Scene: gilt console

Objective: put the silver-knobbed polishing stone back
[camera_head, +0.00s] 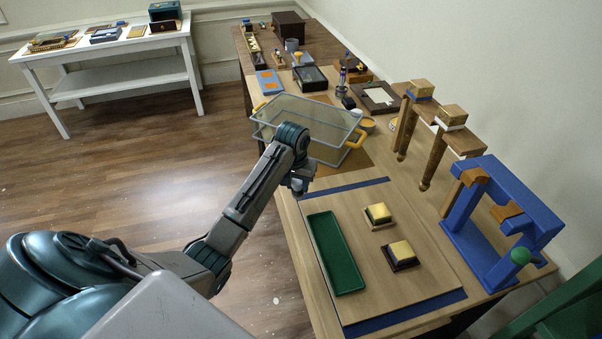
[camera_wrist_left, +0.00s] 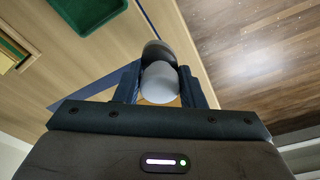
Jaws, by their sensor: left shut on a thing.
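My left gripper (camera_head: 299,188) hangs over the left edge of the wooden bench, between the clear crate and the green tray. In the left wrist view my left gripper (camera_wrist_left: 158,88) is shut on the polishing stone. Its pale silver knob (camera_wrist_left: 159,82) sits between the fingers, and a dark rounded part (camera_wrist_left: 156,48) shows beyond it. In the head view the stone is mostly hidden by the gripper. The long green tray (camera_head: 333,252) lies empty on a pale board; its corner also shows in the left wrist view (camera_wrist_left: 88,12). My right gripper is out of view.
A blue frame (camera_head: 482,235) stands at the right. The clear crate (camera_head: 300,118) with yellow handles is behind my gripper. The bench's far end is crowded.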

